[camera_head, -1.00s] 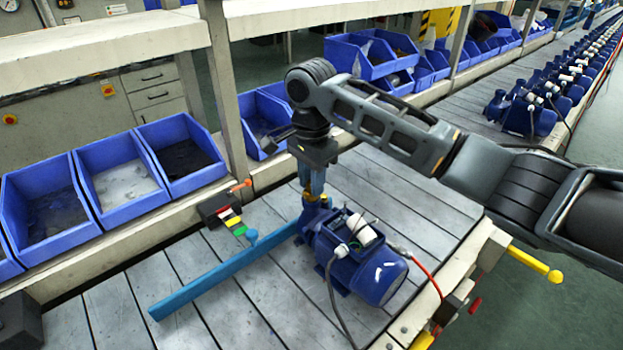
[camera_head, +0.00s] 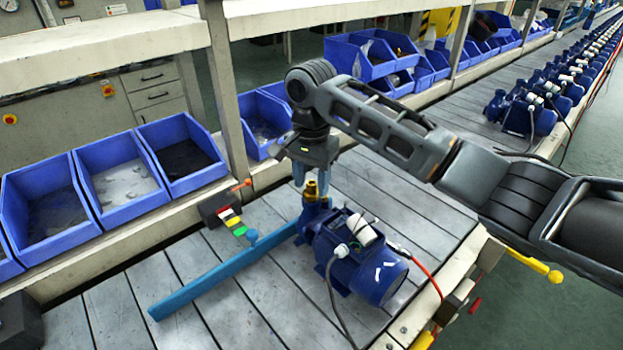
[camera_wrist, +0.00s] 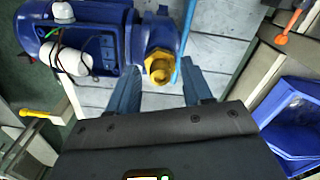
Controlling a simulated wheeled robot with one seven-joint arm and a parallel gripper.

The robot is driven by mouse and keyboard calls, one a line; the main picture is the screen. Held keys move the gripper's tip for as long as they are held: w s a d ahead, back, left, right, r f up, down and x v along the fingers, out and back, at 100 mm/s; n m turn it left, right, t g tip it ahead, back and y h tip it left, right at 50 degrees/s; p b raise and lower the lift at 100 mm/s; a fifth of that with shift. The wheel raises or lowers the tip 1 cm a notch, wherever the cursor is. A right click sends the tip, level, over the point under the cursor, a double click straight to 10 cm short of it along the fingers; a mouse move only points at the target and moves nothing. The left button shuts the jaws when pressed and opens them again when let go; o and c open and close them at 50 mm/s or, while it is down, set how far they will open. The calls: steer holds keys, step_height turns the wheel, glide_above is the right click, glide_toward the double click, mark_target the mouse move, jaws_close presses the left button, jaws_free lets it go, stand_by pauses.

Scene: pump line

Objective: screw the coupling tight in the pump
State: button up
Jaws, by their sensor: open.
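The blue pump (camera_head: 355,255) lies on the slatted conveyor, with its motor towards the lower right. The brass coupling (camera_head: 311,189) stands upright in the pump's port at its upper left end. In the wrist view the coupling (camera_wrist: 159,67) shows as a yellow hex piece with a hole, seated at the blue pump (camera_wrist: 95,45). My gripper (camera_head: 307,176) is just above the coupling, pointing down. The thread is hidden.
A long blue bar (camera_head: 215,280) lies on the conveyor, left of the pump. A small dark box with coloured tabs (camera_head: 214,208) sits at the conveyor's back edge. Blue bins (camera_head: 120,185) line the shelf. A red cable (camera_head: 428,270) runs off the motor.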

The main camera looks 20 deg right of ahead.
steer(key=n, duration=0.3)
stand_by(0.4)
steer(key=shift+c, duration=0.3)
jaws_close()
stand_by(0.4)
steer(key=shift+a+f+m, duration=0.1)
steer(key=shift+m, duration=1.4)
